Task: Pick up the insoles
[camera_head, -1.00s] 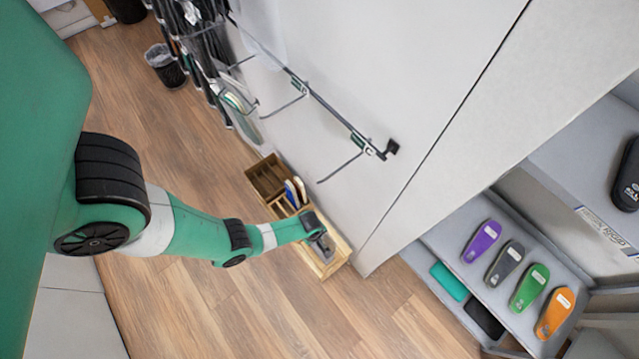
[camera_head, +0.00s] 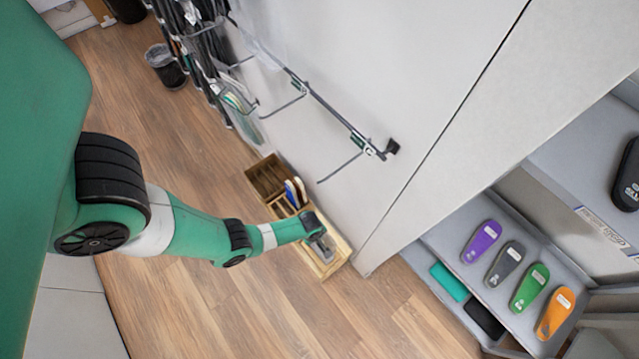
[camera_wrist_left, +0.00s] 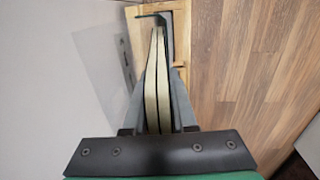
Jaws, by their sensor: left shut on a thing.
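My left gripper (camera_head: 322,246) reaches down at the near end of a wooden box (camera_head: 342,264) on the floor against the white cabinet. In the left wrist view the gripper (camera_wrist_left: 158,85) is shut on a pair of thin insoles (camera_wrist_left: 152,70). They stand on edge between the fingers, with their pale edges facing the camera. The box's light wood (camera_wrist_left: 180,45) shows beyond them. Whether the insoles still touch the box is unclear. Other insoles (camera_head: 293,193), blue and pale, stand upright in the middle of the box. My right gripper is out of view.
The white cabinet wall (camera_head: 400,100) rises right beside the box, with a metal hook rail (camera_head: 325,108) above it. A shelf (camera_head: 470,285) at right holds purple, grey, green and orange insoles. A bin (camera_head: 165,65) stands at upper left. The wooden floor (camera_head: 220,310) in front is clear.

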